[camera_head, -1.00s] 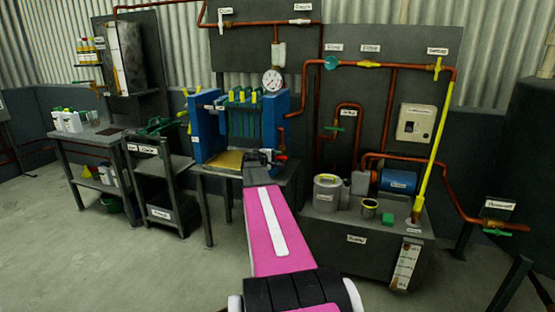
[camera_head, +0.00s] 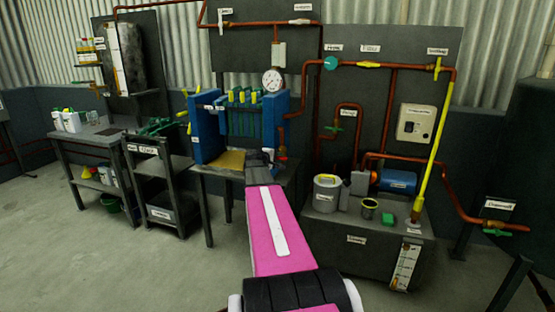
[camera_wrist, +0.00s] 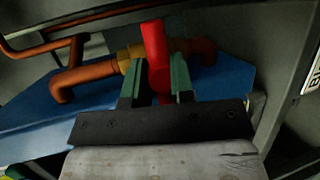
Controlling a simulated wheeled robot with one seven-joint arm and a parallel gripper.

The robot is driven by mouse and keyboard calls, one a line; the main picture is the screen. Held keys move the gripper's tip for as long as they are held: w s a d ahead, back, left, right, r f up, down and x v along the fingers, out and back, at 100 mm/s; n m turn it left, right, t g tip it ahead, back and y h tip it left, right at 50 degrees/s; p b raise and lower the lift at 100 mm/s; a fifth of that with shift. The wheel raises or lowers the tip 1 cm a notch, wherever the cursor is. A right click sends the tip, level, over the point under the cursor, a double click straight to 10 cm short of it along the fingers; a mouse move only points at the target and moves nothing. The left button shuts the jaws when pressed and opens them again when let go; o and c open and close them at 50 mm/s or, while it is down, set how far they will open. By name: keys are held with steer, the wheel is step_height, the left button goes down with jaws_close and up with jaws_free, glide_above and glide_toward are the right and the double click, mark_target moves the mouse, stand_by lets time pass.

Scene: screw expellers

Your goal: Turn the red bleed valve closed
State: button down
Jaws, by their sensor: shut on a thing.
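The red bleed valve handle (camera_wrist: 155,50) stands between the two green-faced fingers of my gripper (camera_wrist: 158,82) in the wrist view. The fingers are shut on it, and its upper end sticks out above them. Behind it, a brass valve body (camera_wrist: 130,60) sits on a copper pipe (camera_wrist: 80,78). In the head view, a small bit of the red handle (camera_head: 283,158) shows just right of my gripper (camera_head: 268,157), at the lower right of the blue filter press (camera_head: 272,115). My arm hides much of the valve there.
A pressure gauge (camera_head: 273,80) is above the press. Copper pipes (camera_head: 310,95) run close on the right. A grey pot (camera_head: 327,193) and a blue motor (camera_head: 398,181) stand on the right bench. Open floor (camera_head: 130,270) lies at the left.

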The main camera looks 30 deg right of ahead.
steer(key=c, duration=1)
jaws_free()
steer(key=shift+f, duration=0.15)
steer(key=shift+c, duration=0.2)
steer(key=v, duration=1.1)
